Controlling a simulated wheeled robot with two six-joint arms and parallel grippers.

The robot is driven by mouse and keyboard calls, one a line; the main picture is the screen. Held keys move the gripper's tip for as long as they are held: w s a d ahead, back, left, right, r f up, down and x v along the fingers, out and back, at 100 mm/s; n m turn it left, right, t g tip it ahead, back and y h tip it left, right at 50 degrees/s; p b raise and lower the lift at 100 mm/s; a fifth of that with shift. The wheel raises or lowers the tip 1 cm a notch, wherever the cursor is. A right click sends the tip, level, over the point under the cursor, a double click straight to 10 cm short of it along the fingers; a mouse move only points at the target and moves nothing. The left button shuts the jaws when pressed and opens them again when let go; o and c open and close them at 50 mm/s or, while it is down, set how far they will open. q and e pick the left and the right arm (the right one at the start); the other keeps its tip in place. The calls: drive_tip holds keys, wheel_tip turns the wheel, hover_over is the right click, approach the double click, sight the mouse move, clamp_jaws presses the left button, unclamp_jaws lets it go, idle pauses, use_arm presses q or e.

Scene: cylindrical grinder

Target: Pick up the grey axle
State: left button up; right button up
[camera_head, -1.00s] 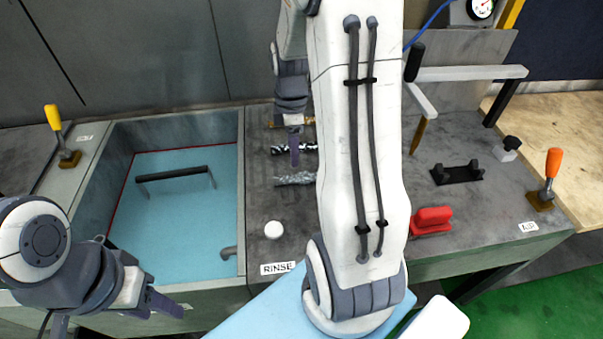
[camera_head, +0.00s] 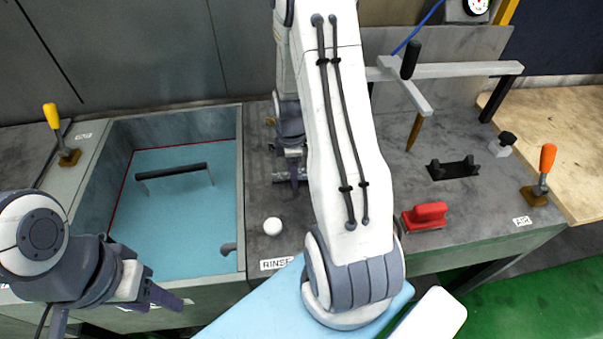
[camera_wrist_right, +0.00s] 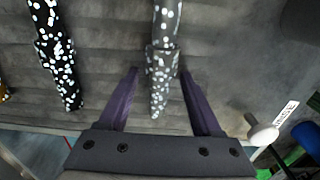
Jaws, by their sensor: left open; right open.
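The grey axle (camera_wrist_right: 163,35), grey with white speckles and a narrower end, runs down between the two open fingers of my right gripper (camera_wrist_right: 160,72) in the right wrist view. Gaps show on both sides of it. In the head view only a bit of the grey axle (camera_head: 283,178) shows beside my right gripper (camera_head: 294,168); my right arm hides the rest. My left gripper (camera_head: 112,311) is open and empty at the lower left, in front of the sink and away from the axle.
A black, white-speckled axle (camera_wrist_right: 57,50) lies left of the grey one in the wrist view. A white knob (camera_head: 273,226) stands near the bench's front edge. The sink (camera_head: 240,190) is to the left. A red-handled brush (camera_head: 425,215) and a metal frame (camera_head: 450,70) are right.

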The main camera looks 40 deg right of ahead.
clamp_jaws()
drive_tip(key=shift+r, duration=0.1)
idle(1.2)
